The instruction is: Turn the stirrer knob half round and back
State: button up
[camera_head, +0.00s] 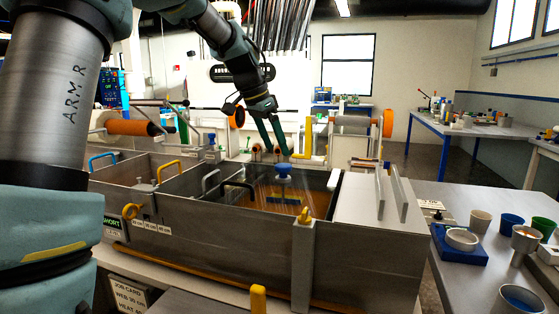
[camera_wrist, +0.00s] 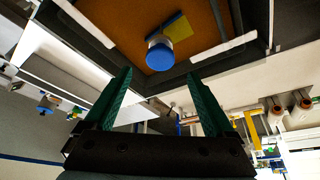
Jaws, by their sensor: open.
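The stirrer knob (camera_head: 284,170) is a blue cap on a pale stem above the amber bath. It also shows in the wrist view (camera_wrist: 160,55), with a yellow piece (camera_wrist: 177,27) beside it. My gripper (camera_head: 279,153) has green fingers and is open and empty. It hangs just above the knob in the head view. In the wrist view the gripper (camera_wrist: 160,77) has its fingers apart, and the knob shows between and beyond their tips, not clasped. The amber resin (camera_head: 318,204) fills the compartment under the knob. The stirrer's lower part is hard to make out.
The grey metal tank (camera_head: 220,242) has walls and yellow and blue handles near the knob. Upright plates (camera_head: 391,194) stand on its right end. A smaller blue knob (camera_head: 211,137) stands behind, to the left. Cups and a blue scale (camera_head: 459,246) occupy the right table.

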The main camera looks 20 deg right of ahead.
jog(key=v, duration=0.5)
jog(key=shift+s, duration=0.1)
dwell(0.3)
